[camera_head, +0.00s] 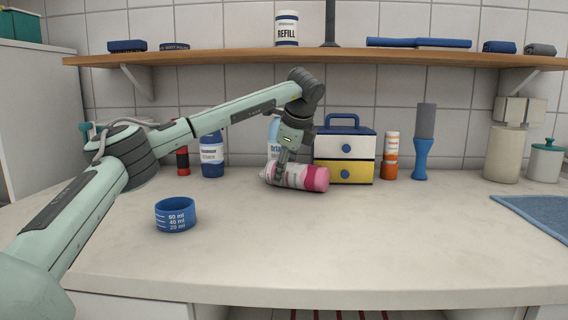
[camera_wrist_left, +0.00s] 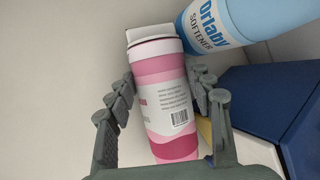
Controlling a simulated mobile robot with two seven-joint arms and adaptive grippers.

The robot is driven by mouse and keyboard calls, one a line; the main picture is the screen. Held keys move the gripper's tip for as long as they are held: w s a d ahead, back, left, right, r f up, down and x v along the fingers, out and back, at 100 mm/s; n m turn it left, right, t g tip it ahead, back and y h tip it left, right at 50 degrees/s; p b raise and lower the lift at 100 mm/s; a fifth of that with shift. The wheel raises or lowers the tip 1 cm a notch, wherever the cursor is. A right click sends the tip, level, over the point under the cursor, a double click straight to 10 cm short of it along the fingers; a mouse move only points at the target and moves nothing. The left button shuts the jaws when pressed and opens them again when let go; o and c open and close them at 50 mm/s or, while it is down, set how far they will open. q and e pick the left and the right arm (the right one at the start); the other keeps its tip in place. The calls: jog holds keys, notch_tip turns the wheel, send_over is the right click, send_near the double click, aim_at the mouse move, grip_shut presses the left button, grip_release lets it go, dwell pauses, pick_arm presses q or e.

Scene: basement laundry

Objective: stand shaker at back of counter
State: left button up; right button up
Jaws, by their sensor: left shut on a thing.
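The shaker is likely the pink and white labelled container (camera_head: 313,178), lying roughly on its side at the back of the counter (camera_head: 330,235), its pink end to the right. My left gripper (camera_head: 283,166) is shut on it. I cannot tell whether it touches the counter or hangs just above it. In the left wrist view the shaker (camera_wrist_left: 165,100) sits between the two fingers of the left gripper (camera_wrist_left: 162,92), with its white end away from the palm. My right gripper is not in view.
A blue softener bottle (camera_wrist_left: 225,20) and a blue, white and yellow drawer box (camera_head: 345,150) stand close by. Orange-white (camera_head: 390,158) and blue-grey (camera_head: 424,140) containers stand to the right. A blue measuring cup (camera_head: 175,215) is at front left. A shelf (camera_head: 330,57) hangs above.

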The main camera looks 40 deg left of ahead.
pick_arm(q)
jog(key=o, duration=1.4)
jog(key=shift+c, duration=0.2)
